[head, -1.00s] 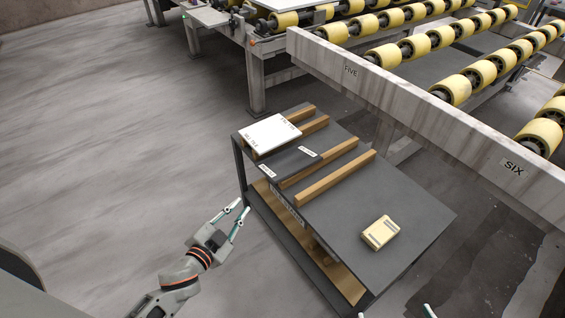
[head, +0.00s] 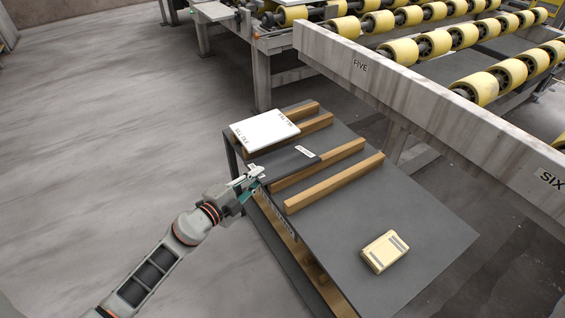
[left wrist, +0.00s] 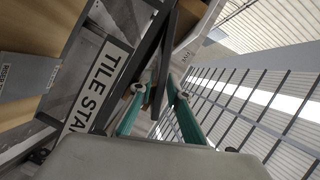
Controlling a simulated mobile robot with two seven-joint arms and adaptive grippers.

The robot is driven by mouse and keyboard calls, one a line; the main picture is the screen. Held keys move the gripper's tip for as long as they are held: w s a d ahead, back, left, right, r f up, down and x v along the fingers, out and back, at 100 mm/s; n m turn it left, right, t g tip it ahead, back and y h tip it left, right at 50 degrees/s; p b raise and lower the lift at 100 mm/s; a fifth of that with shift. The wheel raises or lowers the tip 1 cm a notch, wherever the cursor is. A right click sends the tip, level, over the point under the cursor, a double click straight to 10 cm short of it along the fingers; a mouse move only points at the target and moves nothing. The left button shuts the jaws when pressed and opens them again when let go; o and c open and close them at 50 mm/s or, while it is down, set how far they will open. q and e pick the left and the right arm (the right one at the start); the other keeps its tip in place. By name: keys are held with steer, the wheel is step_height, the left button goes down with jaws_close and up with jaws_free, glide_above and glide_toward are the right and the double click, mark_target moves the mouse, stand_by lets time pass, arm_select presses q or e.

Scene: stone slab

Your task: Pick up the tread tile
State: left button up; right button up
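Two flat tiles lie on wooden strips on the dark stand (head: 420,215): a white tile with print (head: 264,130), and nearer, a dark grey tile (head: 283,163) with white labels. I cannot read which is the tread tile; the dark one seems likely. My left gripper (head: 257,177) is at the dark tile's left edge, covering part of it and one label. In the left wrist view the two teal fingers (left wrist: 154,90) are apart, with a dark thin edge between them or just beyond. I cannot tell if they touch it. My right gripper is out of view.
A cream box (head: 384,251) lies on the stand's near right. Bare wooden strips (head: 335,182) cross the stand's middle. The stand's sign (left wrist: 97,90) shows in the left wrist view. A roller conveyor with a stone beam (head: 430,95) runs behind. Floor on the left is clear.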

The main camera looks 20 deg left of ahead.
mark_target(274, 163)
arm_select(q)
steer(key=shift+f+x, duration=0.25)
steer(key=shift+x, duration=0.85)
steer(key=shift+w+d+r, duration=0.1)
steer(key=shift+w+d, duration=0.1)
steer(key=shift+w, duration=0.1)
steer(key=shift+w+b, duration=0.3)
steer(key=shift+b, duration=0.05)
steer(key=b+x, duration=0.1)
steer(key=x, duration=0.3)
steer(key=shift+d, duration=0.1)
steer(key=shift+w+r, duration=0.15)
steer(key=shift+w, duration=0.05)
jaws_close()
steer(key=shift+r, duration=0.2)
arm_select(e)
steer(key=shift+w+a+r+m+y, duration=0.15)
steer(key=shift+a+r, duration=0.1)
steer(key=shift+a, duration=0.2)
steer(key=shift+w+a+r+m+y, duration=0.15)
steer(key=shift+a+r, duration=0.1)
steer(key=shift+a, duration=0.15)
